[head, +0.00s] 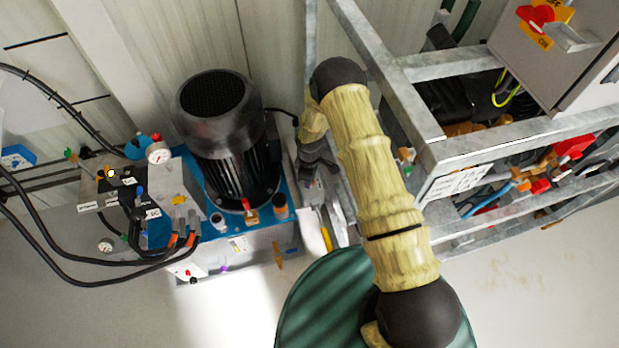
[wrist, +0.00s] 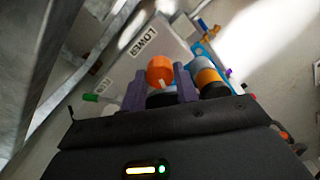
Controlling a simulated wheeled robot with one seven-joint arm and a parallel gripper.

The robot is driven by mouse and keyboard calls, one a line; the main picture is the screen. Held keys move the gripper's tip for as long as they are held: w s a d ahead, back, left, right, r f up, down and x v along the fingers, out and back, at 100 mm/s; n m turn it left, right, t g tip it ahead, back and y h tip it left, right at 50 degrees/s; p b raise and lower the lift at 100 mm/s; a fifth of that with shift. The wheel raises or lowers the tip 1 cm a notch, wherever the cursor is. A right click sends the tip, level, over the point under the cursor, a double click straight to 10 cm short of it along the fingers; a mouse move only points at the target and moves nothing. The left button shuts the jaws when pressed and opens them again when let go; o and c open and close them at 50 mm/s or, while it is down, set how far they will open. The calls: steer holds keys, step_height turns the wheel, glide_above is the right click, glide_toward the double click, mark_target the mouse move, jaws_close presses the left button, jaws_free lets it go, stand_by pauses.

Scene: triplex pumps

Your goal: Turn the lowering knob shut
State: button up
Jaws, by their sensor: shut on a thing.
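The lowering knob (wrist: 161,68) is round and orange with a pale line on its face. It sits beside a white label (wrist: 144,41) reading LOWER in the wrist view. My gripper (wrist: 159,80) has its two purple-grey fingers on either side of the knob and is shut on it. In the head view my arm reaches down to the gap right of the black motor (head: 222,130). There the knob is not visible and the fingers cannot be made out clearly.
A grey metal frame (head: 430,148) stands close to the right of my arm. A hydraulic unit on a blue base (head: 215,226) with hoses and a gauge (head: 158,153) is at left. A dark cylinder with an orange band (wrist: 209,78) sits close beside my right finger.

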steer(key=m, duration=0.7)
steer(key=shift+b, duration=0.4)
steer(key=m, duration=0.7)
steer(key=o, duration=1)
steer(key=shift+c, duration=0.2)
steer(key=shift+r, duration=0.1)
step_height(320, 180, up, 17)
steer(key=p, duration=0.1)
steer(key=shift+r, duration=0.1)
